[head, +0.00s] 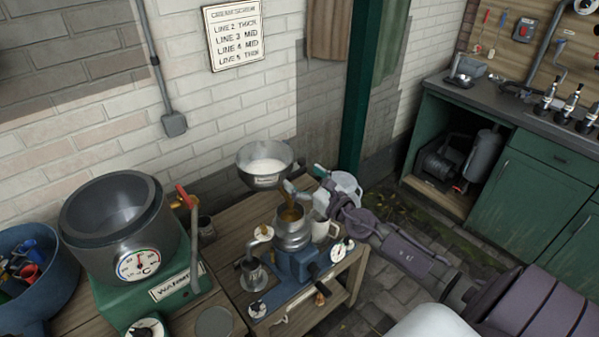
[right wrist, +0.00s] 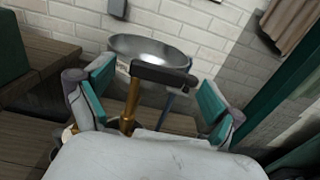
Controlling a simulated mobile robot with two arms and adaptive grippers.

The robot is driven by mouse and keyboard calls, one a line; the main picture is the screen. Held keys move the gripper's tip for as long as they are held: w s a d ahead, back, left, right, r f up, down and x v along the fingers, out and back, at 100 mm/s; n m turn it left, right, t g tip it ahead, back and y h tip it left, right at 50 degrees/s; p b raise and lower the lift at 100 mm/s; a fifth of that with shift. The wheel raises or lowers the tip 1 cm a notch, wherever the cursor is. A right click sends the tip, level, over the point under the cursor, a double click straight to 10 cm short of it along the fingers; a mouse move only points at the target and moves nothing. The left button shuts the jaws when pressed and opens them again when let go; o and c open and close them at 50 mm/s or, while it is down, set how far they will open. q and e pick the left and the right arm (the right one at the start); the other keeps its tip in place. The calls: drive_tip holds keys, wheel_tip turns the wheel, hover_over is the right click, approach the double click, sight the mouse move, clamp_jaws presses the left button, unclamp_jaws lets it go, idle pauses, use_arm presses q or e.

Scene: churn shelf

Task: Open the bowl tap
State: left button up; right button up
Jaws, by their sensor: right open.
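The metal bowl (head: 265,179) stands at the back of the wooden bench and holds white liquid. It also shows in the right wrist view (right wrist: 150,47), past my fingers. A brass stem (head: 289,214) stands under the gripper, above the separator. In the right wrist view a dark crossbar (right wrist: 163,76) tops the brass stem (right wrist: 130,105), between my fingers and in front of the bowl; I take it for the bowl tap. My right gripper (head: 305,182) is open around that bar; contact cannot be told. My left gripper is out of view.
The blue separator (head: 298,264) with a dial sits below the gripper. A green machine with a grey vat (head: 115,210) and thermometer stands left, beside a blue tub (head: 35,285). A green post (head: 358,100) rises behind. A green cabinet (head: 540,190) stands right; paved floor lies between.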

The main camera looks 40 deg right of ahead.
drive_tip(key=shift+w+a, duration=0.15)
drive_tip(key=shift+w, duration=0.65)
drive_tip(key=shift+c, duration=0.4)
drive_tip(key=c, duration=1.1)
